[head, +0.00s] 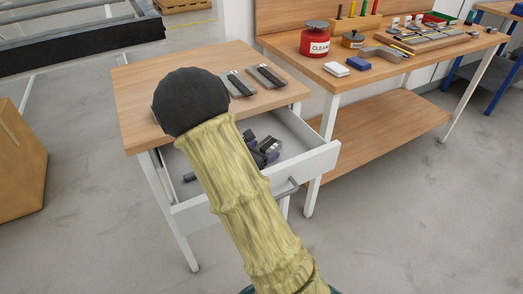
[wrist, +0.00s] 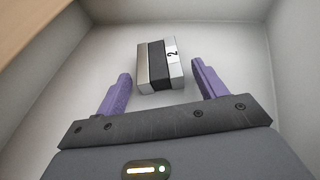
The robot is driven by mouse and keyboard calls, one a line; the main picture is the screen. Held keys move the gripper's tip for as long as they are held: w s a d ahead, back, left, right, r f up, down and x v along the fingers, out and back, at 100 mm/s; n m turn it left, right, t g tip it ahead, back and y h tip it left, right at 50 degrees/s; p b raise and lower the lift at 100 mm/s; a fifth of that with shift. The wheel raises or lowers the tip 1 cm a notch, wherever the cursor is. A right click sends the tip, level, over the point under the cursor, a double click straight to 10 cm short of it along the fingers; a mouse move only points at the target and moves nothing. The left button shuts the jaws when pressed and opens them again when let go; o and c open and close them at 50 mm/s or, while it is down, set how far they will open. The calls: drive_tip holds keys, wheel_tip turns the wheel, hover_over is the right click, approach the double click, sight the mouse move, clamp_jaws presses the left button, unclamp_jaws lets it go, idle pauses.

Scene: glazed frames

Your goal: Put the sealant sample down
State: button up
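The sealant sample (wrist: 157,64) is a small block with grey, black and silver bands and a white label marked 2. It lies on the drawer's pale floor in the wrist view. My gripper (wrist: 160,70) is open, its two purple fingers spread to the left and right of the sample, with visible gaps on both sides. In the head view my gripper (head: 262,149) is down inside the open white drawer (head: 318,158), partly hidden by my arm.
Two similar samples (head: 240,84) (head: 266,76) lie on the wooden tabletop (head: 150,90) above the drawer. A workbench (head: 330,78) with a red can (head: 315,42), a blue block (head: 359,63) and trays stands to the right. Drawer walls surround my gripper.

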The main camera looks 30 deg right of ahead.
drive_tip(key=shift+r, duration=0.1)
drive_tip(key=shift+a+r, duration=0.15)
drive_tip(key=p+v, duration=0.1)
drive_tip(key=v, duration=0.5)
drive_tip(key=shift+s+a, duration=0.15)
drive_tip(key=shift+s+a+r, duration=0.1)
drive_tip(key=shift+s+a, duration=0.1)
drive_tip(key=shift+a, duration=0.15)
idle(0.9)
drive_tip(key=shift+c, duration=0.4)
